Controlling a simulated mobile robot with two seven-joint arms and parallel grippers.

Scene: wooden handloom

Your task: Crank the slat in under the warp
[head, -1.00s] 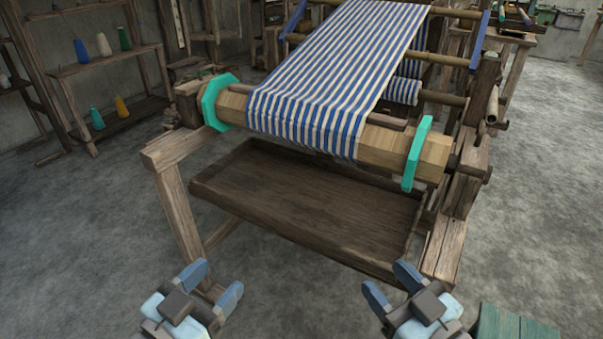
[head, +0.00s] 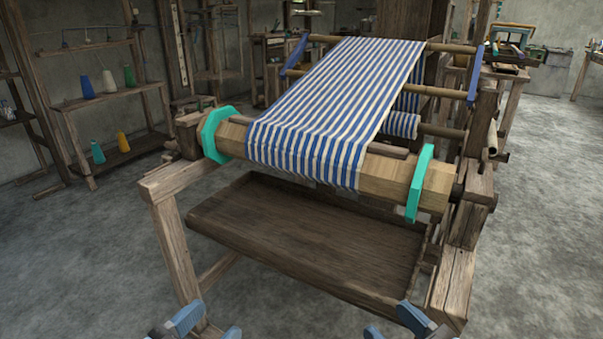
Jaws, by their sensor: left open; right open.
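The blue-and-white striped warp (head: 335,115) runs down from the back of the loom onto a pale wooden beam (head: 390,178). The beam lies across the front between two green discs, one at the left (head: 214,135) and one at the right (head: 420,183). A thin brown slat (head: 388,151) shows on top of the beam at the warp's right edge; the cloth hides its middle. I cannot make out a crank handle for certain. My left gripper (head: 210,325) and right gripper (head: 391,324) are open and empty at the bottom edge, partly cut off, apart from the loom.
A wooden tray (head: 310,240) hangs below the beam. The loom's front posts stand at left (head: 172,245) and right (head: 452,285). A shelf (head: 110,100) with several thread cones is at the back left. Grey floor is clear on both sides.

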